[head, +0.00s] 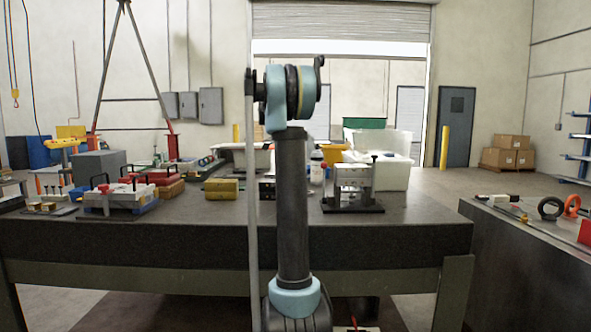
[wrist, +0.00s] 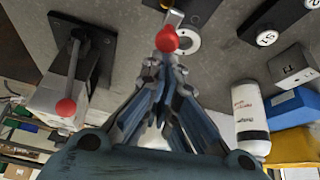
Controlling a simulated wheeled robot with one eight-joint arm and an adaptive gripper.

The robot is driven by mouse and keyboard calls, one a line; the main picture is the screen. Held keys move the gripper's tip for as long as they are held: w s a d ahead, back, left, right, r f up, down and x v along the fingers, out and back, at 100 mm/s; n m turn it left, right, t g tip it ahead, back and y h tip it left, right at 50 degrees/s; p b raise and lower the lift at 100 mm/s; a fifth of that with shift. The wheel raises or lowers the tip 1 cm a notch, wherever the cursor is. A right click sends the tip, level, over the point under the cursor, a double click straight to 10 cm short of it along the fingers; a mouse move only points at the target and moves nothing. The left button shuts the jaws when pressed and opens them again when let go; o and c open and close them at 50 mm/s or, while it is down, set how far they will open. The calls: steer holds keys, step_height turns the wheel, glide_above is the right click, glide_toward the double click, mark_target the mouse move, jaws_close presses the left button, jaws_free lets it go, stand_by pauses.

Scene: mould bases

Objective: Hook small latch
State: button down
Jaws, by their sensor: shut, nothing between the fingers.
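In the wrist view, my gripper (wrist: 165,62) is shut and empty, its fingertips together just short of a red ball knob (wrist: 166,39). I cannot tell whether they touch it. The knob sits on a short pale metal lever (wrist: 174,17), beside a round metal ring (wrist: 187,41); this looks like the small latch, cut off by the top edge. A longer lever (wrist: 73,61) with a red ball (wrist: 66,107) stands on a black plate (wrist: 92,40) at the left. In the head view, my arm hides my gripper and whatever is behind it.
In the wrist view, a white bottle (wrist: 250,118) stands close to the right of my gripper, with blue (wrist: 298,107) and yellow (wrist: 297,146) objects beyond. The head view shows a metal fixture (head: 352,180) right of my arm and a mould base (head: 118,198) at left on the dark table (head: 230,232).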

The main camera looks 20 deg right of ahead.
step_height(320, 180, up, 9)
steer(key=a, duration=0.1)
steer(key=shift+w+a+r, duration=0.15)
steer(key=shift+w+a, duration=0.05)
steer(key=shift+w, duration=0.1)
stand_by(0.4)
